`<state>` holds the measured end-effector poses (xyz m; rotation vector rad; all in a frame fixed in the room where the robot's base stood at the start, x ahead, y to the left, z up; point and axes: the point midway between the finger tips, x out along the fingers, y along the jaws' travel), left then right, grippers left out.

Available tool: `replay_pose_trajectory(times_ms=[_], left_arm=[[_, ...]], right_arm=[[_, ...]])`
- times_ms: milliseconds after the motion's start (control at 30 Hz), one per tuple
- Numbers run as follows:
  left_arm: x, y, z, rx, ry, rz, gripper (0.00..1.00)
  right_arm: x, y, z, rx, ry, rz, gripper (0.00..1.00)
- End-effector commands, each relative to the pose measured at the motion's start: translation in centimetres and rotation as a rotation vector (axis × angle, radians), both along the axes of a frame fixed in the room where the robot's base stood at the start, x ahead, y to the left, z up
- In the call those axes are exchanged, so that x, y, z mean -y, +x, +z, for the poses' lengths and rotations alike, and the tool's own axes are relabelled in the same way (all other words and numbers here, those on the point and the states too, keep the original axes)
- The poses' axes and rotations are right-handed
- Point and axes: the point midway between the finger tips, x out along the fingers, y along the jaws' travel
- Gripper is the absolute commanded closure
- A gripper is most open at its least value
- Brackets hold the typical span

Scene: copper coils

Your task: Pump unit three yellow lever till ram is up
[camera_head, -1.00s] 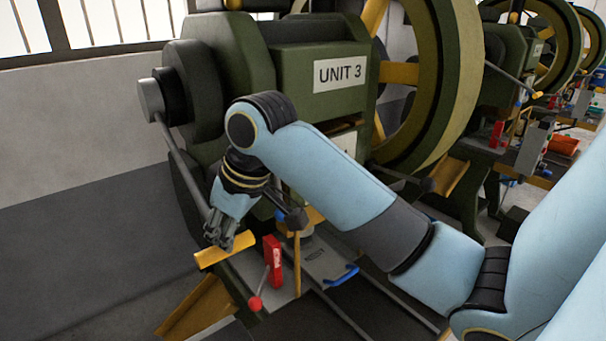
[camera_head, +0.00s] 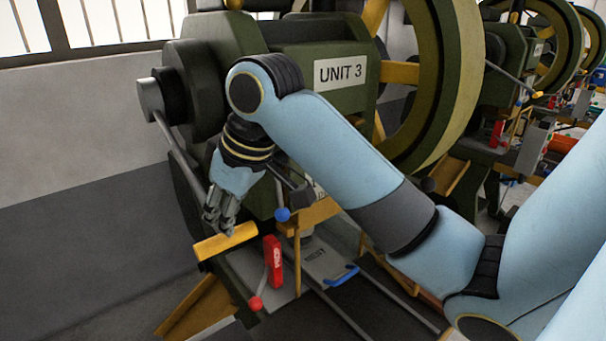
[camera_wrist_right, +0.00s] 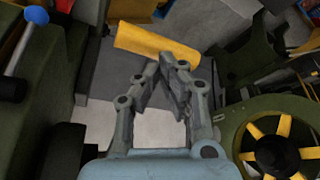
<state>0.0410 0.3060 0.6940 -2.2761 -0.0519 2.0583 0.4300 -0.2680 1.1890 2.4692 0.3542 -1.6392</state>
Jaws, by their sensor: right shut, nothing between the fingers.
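The yellow lever (camera_head: 228,242) is a bar at the front left of unit three (camera_head: 300,75), at the end of a long grey rod (camera_head: 180,145). My right gripper (camera_head: 222,228) is shut and empty, with its fingertips just above the bar. In the right wrist view the closed fingertips (camera_wrist_right: 170,62) point at the yellow bar (camera_wrist_right: 157,46), which crosses in front of them. I cannot tell whether they touch it. The ram is not clearly distinguishable; my right arm hides part of the machine's middle. My left gripper is not in view.
A red block (camera_head: 273,262), a red-knobbed rod (camera_head: 256,303), a blue-knobbed lever (camera_head: 282,214) and a blue handle (camera_head: 342,276) are close by on the machine's bed. A yellow-green wheel (camera_head: 450,90) stands behind my arm.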

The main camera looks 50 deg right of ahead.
Motion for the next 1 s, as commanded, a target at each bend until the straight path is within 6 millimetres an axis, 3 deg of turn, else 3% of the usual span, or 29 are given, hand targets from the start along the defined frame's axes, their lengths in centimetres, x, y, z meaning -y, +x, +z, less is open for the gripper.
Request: replay_pose_trajectory(times_ms=[500,1000], left_arm=[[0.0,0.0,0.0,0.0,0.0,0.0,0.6],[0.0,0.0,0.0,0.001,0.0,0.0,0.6]], right_arm=[[0.0,0.1,5.6,0.004,-0.001,0.0,1.0],[0.0,0.0,6.1,0.001,-0.001,0.0,1.0]])
